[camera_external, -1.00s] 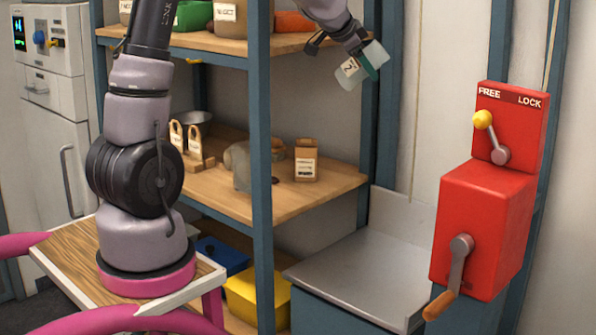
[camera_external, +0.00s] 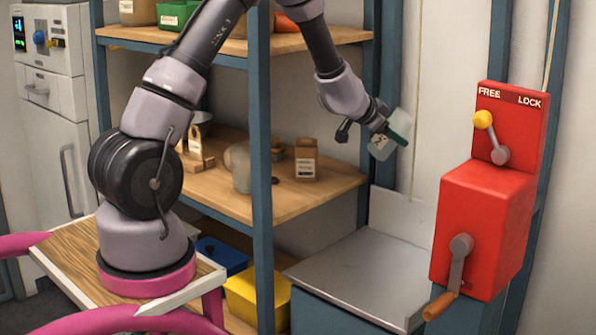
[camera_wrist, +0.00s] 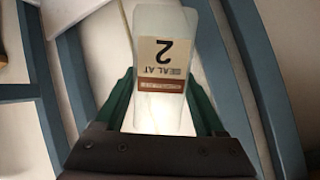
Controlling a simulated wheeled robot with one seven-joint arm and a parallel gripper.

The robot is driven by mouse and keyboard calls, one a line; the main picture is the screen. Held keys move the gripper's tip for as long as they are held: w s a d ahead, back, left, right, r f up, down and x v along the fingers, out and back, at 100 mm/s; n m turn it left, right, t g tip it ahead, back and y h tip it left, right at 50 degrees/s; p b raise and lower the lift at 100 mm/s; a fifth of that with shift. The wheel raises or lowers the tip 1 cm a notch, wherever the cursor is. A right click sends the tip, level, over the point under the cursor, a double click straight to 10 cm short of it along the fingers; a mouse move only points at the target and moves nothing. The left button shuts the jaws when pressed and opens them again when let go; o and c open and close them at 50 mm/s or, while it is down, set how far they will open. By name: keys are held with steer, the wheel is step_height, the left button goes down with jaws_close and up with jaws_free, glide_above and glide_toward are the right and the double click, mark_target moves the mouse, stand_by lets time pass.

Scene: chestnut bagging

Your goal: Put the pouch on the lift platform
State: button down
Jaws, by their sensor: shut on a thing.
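The pouch (camera_external: 383,147) is pale and translucent, with a label. In the wrist view the pouch (camera_wrist: 165,30) shows a cream label reading "SEAL AT" and "2", upside down, with a brown strip. My gripper (camera_external: 397,137) is shut on the pouch and holds it tilted in the air, above the lift platform and near the shelf post. In the wrist view the green fingers of my gripper (camera_wrist: 165,110) are on either side of it. The lift platform (camera_external: 350,270) is a bare grey metal plate with a raised back, low between the shelf and the red box.
A red winch box (camera_external: 480,225) with a crank stands right of the platform; its yellow-knobbed lever (camera_external: 490,135) is toward FREE. The wooden shelf (camera_external: 270,195) at left holds a paper bag (camera_external: 305,160) and other items. A blue post (camera_external: 385,100) stands behind my gripper.

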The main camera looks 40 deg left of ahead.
steer(key=s+f+n+t, duration=0.1)
steer(key=f+n, duration=0.1)
steer(key=f, duration=0.6)
steer(key=s+f+n+t, duration=0.1)
steer(key=f+n+t, duration=0.1)
steer(key=f, duration=0.6)
steer(key=s+f+n+t+y, duration=0.1)
steer(key=f+n+t, duration=0.1)
steer(key=f, duration=0.6)
steer(key=shift+s+f, duration=0.15)
steer(key=shift+s, duration=0.1)
steer(key=shift+f, duration=0.1)
jaws_free()
